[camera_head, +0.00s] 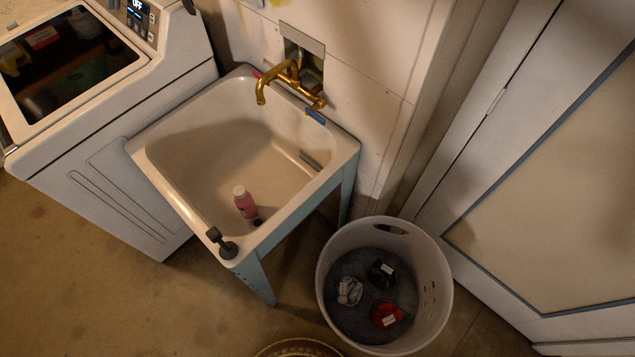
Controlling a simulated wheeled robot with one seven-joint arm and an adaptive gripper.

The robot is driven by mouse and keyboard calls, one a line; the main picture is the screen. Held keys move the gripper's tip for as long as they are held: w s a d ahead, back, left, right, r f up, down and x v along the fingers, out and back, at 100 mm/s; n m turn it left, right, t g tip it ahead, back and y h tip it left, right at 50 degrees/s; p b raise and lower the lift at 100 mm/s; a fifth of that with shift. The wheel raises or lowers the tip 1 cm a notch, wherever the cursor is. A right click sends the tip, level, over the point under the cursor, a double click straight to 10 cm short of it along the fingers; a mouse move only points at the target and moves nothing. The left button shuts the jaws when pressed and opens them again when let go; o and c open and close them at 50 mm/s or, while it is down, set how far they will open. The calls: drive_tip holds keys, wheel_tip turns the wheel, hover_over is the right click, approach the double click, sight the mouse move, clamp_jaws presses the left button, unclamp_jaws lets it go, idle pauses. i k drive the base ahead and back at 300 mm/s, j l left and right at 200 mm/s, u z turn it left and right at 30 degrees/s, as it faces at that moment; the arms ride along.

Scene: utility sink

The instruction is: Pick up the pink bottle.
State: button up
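The pink bottle (247,205) has a pale cap and is inside the utility sink (190,165), at the near right part of the basin. It looks upright or slightly tilted; I cannot tell which. It is next to a dark round spot, likely the drain, and close to the basin's near wall. My gripper is not in view, and nothing is seen touching the bottle.
A brass faucet (283,80) reaches over the back of the sink. A black stopper-like item (226,247) sits on the front corner rim. A white laundry basket (432,320) with several items stands at right. A washer (115,165) is at left; a door (560,170) is at right.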

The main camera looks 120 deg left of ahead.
sight(243, 200)
drive_tip(key=u, duration=4.55)
drive_tip(key=z, duration=0.4)
drive_tip(key=j+z, duration=0.15)
drive_tip(key=z, duration=0.6)
drive_tip(key=j+z, duration=0.1)
drive_tip(key=z, duration=0.3)
drive_tip(key=k+j+z, duration=0.3)
drive_tip(key=j+z, duration=0.15)
drive_tip(key=k+j+z, duration=0.9)
drive_tip(key=k+j, duration=0.45)
drive_tip(key=j, duration=0.2)
drive_tip(key=i+j, duration=0.15)
drive_tip(key=z, duration=0.05)
